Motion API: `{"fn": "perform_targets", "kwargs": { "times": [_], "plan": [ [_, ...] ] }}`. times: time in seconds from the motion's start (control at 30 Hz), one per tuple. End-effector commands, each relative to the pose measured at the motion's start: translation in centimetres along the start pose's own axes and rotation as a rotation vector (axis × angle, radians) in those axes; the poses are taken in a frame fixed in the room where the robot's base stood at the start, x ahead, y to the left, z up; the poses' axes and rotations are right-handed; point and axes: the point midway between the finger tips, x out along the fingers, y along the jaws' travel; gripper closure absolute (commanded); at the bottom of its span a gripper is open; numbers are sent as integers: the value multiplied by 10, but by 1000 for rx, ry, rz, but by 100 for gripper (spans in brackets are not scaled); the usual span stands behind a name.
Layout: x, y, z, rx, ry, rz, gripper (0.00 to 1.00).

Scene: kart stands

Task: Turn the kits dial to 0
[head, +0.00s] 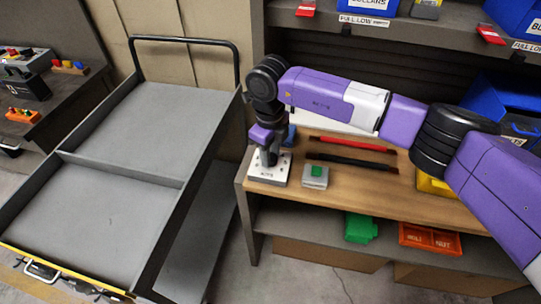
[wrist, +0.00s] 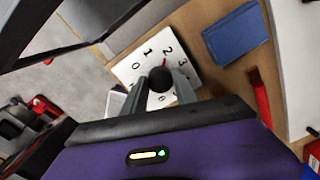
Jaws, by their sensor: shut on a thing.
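The kits dial is a white plate (wrist: 127,73) with a round black knob (wrist: 160,79), seen in the wrist view. The numbers 0, 1, 2 and 3 show around the knob. A red pointer mark at the knob's edge points close to the 2. My gripper (wrist: 163,86) is shut on the knob, one finger on each side. In the head view, the plate (head: 268,176) lies at the left end of the wooden bench, with my gripper (head: 268,156) pointing down over it and hiding the knob.
A grey box with a green button (head: 315,173) stands just right of the plate. A blue block (wrist: 235,34) is close by. Red (head: 355,143) and black (head: 351,160) bars lie farther right. A grey, empty-topped cart (head: 95,210) stands left of the bench.

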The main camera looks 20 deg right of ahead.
Motion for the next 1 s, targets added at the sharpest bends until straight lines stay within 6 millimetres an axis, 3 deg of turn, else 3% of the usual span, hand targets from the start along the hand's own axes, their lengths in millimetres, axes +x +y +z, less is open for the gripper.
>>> {"fn": "perform_targets", "kwargs": {
  "times": [1.0],
  "plan": [
    [1, 0, 0, -960, -27, -5, 100]
  ]
}}
